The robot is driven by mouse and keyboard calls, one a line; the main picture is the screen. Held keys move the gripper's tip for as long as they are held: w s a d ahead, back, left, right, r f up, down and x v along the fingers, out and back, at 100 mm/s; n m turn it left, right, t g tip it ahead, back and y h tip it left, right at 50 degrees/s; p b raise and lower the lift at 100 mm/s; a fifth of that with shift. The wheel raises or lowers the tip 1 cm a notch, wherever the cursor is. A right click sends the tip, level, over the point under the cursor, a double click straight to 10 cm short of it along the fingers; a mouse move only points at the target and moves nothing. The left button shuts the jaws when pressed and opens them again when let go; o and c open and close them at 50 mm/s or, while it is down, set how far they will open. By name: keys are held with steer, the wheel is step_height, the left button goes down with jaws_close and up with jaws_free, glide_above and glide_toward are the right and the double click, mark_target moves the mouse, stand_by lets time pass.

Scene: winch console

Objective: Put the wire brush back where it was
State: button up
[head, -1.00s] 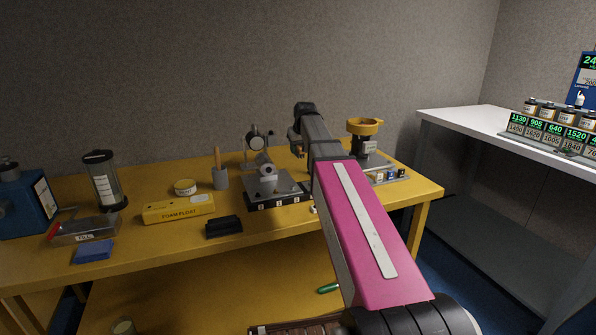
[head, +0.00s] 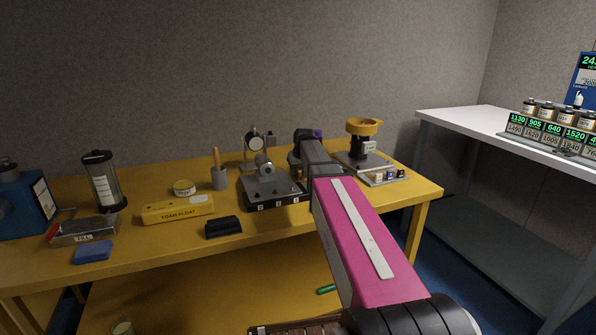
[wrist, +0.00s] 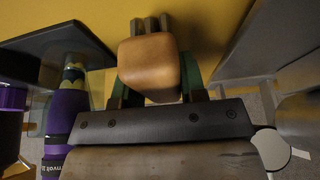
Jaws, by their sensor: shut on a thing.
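The wire brush (wrist: 150,64) shows in the wrist view as a rounded wooden handle end, with narrow greyish parts beyond it. My gripper (wrist: 156,88) is shut on it, with a green finger on each side of the wood. The yellow bench top lies beyond it. I cannot tell whether the brush touches the bench. In the head view my arm hides most of the gripper and the brush, beside the grey fixture (head: 268,184) on the yellow bench (head: 170,238).
A grey cup (head: 220,180) with a wooden handle stands left of the fixture. Bare bench shows along the front.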

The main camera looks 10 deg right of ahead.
steer(key=shift+f, duration=0.1)
steer(key=o, duration=1)
steer(key=v, duration=1.2)
